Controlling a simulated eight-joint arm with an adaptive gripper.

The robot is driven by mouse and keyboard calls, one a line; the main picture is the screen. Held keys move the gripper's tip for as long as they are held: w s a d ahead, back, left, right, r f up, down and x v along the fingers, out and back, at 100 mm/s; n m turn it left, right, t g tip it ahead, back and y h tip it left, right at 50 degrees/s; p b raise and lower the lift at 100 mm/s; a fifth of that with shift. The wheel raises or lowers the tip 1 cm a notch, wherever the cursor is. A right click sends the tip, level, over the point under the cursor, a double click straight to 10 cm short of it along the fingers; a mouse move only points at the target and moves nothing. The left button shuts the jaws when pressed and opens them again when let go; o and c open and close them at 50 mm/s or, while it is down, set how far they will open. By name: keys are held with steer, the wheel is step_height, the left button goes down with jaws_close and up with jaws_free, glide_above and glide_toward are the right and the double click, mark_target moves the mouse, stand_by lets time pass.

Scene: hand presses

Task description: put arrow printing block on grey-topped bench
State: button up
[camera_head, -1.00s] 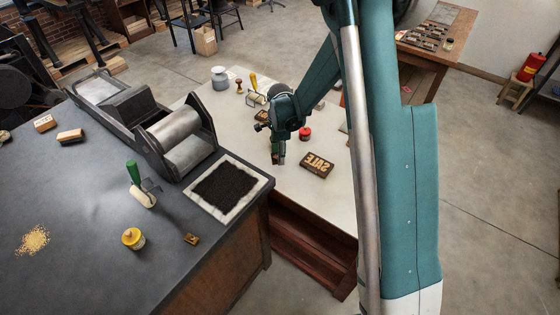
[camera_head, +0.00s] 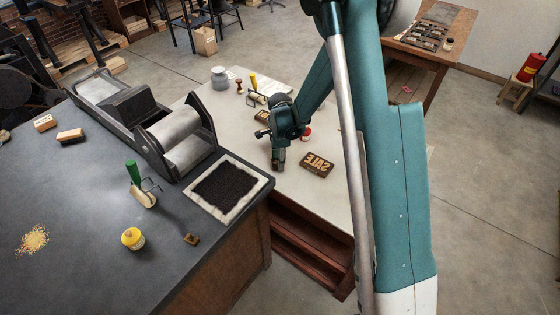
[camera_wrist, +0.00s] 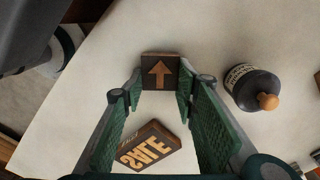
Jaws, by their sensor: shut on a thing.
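The arrow printing block (camera_wrist: 160,71), a dark square block with a tan arrow, is held between the fingertips of my gripper (camera_wrist: 158,80) in the wrist view. The arrow faces the wrist camera. In the head view my gripper (camera_head: 278,164) is over the pale table, left of the SALE block; the held block is hard to make out there. The grey-topped bench (camera_head: 85,255) fills the left of the head view, its right edge close to my gripper's left.
The SALE block (camera_head: 317,165) lies on the pale table (camera_head: 320,195). The front middle is clear.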

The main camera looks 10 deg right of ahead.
steer(key=shift+f, duration=0.2)
steer(key=o, duration=0.9)
steer(key=shift+c, duration=0.2)
steer(key=shift+r, duration=0.25)
step_height(320, 180, up, 12)
steer(key=shift+p, duration=0.3)
stand_by(0.4)
